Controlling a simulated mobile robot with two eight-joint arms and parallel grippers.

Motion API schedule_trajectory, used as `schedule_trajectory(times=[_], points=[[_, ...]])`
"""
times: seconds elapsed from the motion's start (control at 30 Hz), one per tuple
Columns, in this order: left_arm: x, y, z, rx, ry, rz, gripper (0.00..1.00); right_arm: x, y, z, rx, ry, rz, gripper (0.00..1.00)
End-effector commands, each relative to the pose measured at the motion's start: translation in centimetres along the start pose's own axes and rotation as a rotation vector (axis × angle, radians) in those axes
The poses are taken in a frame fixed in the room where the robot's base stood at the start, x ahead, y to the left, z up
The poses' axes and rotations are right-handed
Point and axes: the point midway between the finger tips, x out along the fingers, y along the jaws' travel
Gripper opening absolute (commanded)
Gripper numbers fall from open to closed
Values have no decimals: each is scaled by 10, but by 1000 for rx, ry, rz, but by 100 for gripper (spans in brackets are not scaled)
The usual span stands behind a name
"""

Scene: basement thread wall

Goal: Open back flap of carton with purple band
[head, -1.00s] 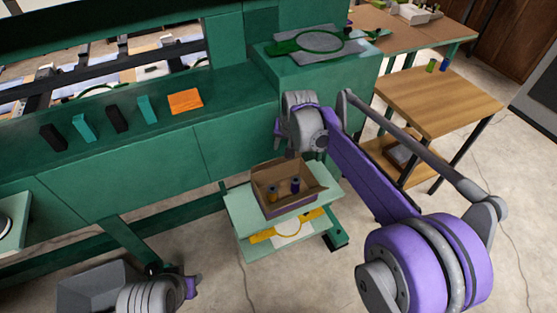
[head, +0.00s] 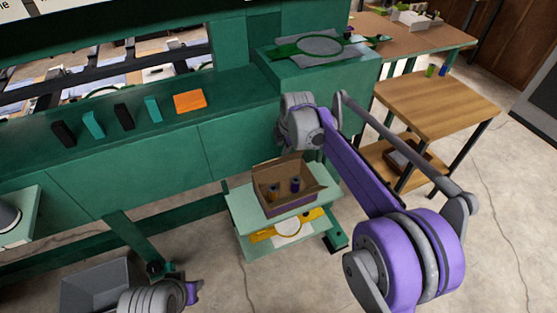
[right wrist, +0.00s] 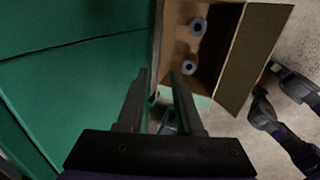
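The open carton with the purple band (head: 289,208) sits on a pale green shelf stand beside the green machine. Two spools stand inside it, one yellowish and one dark blue. A side flap shows folded outward in the right wrist view (right wrist: 252,60). My right gripper (right wrist: 160,80) has its fingers apart with nothing between them, beside the carton's edge; the head view mostly hides its fingers. My left gripper (head: 190,292) is at the bottom left, its fingers unclear.
The green machine ledge (head: 230,125) holds several dark and teal blocks and an orange piece (head: 190,101). A yellow item (head: 272,232) lies on the lower shelf. A grey bin (head: 98,284) is at bottom left. A wooden table (head: 440,100) stands right, with open floor in front.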

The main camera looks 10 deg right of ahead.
Motion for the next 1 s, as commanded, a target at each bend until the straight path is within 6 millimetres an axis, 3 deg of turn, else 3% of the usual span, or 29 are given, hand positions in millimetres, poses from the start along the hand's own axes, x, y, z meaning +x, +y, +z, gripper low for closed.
schedule_trajectory(times=[0.4, 0.6, 1.0], points=[[6, 0, 3, 0, -2, 0, 35, 71, 0, 0, 0, 0, 0, 35], [7, 0, 4, 0, -3, 0, 35, 97, 0, 0, 0, 0, 0, 35], [7, 0, 4, 0, -3, 0, 35, 105, 0, 0, 1, 0, 0, 35]])
